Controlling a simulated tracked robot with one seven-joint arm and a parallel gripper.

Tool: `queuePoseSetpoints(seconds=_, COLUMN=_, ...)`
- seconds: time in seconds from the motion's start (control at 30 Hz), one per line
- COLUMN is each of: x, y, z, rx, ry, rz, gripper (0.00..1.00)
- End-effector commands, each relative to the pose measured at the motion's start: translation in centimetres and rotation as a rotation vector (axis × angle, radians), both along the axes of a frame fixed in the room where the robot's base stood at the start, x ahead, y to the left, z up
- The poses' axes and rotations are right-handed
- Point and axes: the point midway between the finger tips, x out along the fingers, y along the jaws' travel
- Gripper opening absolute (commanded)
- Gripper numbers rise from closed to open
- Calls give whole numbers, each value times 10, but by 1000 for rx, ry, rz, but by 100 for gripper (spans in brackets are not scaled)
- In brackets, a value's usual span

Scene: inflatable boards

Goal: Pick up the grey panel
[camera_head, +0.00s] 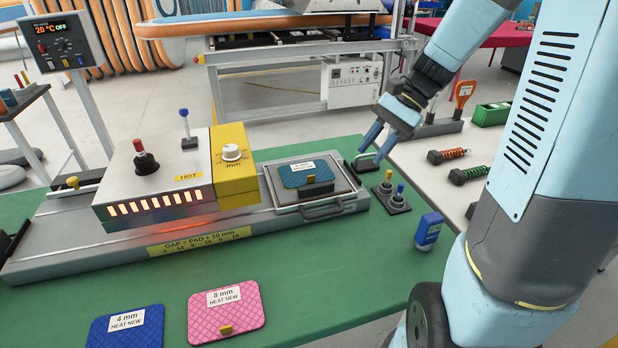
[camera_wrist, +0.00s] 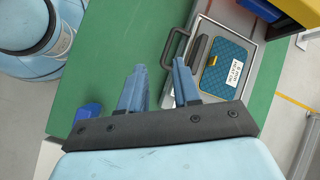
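No separate, clearly marked grey panel can be told apart. A blue quilted pad (camera_head: 305,173) with a white label and a yellow tab lies on a grey plate in a metal tray (camera_head: 348,203) with a front handle. In the wrist view the pad (camera_wrist: 223,75) lies in the tray, beside a dark grey strip (camera_wrist: 199,55). The pad hides part of the grey surface below. My gripper (camera_head: 376,146) is open, above the bench just right of the tray. In the wrist view its fingers (camera_wrist: 158,72) are apart with green bench between them, nothing held.
The hot press (camera_head: 150,185) with its yellow control box (camera_head: 235,170) stands left of the tray. Blue (camera_head: 125,330) and pink (camera_head: 227,315) pads lie in front. The green bench between is clear.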

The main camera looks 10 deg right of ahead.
Motion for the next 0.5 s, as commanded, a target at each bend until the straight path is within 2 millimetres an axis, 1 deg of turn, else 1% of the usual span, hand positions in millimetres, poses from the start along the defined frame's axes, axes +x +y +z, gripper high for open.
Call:
queuePoseSetpoints(seconds=0.03, x=9, y=-2, z=-8, rx=31, ry=46, rz=-33, gripper=32)
queuePoseSetpoints(seconds=0.3, x=51, y=-8, z=-48, rx=211, ry=276, rz=-214, gripper=32)
queuePoseSetpoints(seconds=0.5, x=76, y=-16, z=-76, rx=326, ry=412, rz=-329, gripper=32)
